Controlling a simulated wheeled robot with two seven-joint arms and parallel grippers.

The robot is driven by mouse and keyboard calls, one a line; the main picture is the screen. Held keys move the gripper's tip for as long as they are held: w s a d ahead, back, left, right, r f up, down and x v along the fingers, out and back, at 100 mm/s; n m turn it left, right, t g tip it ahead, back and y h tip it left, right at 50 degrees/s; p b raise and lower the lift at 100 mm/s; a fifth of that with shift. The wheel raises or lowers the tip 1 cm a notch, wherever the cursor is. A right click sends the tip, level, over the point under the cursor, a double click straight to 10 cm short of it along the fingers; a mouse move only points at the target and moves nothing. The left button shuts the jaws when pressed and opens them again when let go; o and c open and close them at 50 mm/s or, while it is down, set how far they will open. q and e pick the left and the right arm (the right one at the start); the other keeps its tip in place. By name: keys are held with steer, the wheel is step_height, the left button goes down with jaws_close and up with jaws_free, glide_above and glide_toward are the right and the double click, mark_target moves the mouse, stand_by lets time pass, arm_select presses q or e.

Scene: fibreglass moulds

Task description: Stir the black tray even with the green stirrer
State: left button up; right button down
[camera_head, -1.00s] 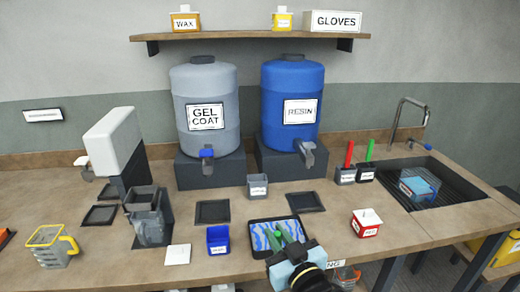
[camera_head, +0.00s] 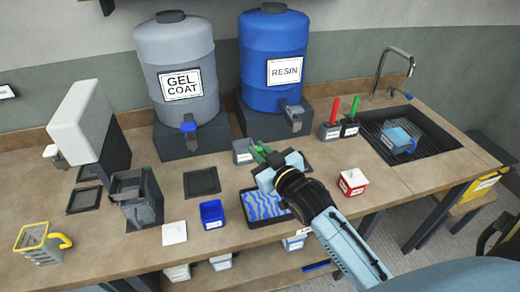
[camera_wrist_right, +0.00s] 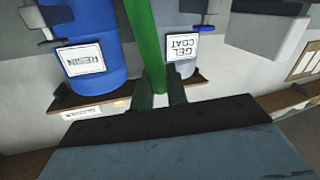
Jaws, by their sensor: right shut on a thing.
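The black tray (camera_head: 252,222) lies on the bench and holds blue liquid with wavy white streaks, so its colour is uneven. My right gripper (camera_head: 264,168) is over the tray's back edge and hides part of it. It is shut on a green stirrer (camera_head: 259,154). In the right wrist view the green stirrer (camera_wrist_right: 145,45) stands out from between the fingers (camera_wrist_right: 160,98). I cannot tell whether it touches anything; its far end is out of that view. My left gripper is not in view.
A red stick (camera_head: 333,107) and another green stick (camera_head: 353,107) stand in small cups. A blue bin (camera_head: 212,214) is left of the tray, a red box (camera_head: 352,182) right. The resin drum (camera_head: 272,50) and gel coat drum (camera_head: 178,65) stand behind. The sink (camera_head: 425,145) is at right.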

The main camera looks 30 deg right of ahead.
step_height(320, 180, down, 8)
steer(key=b, duration=0.5)
steer(key=shift+d+r, duration=0.15)
stand_by(0.5)
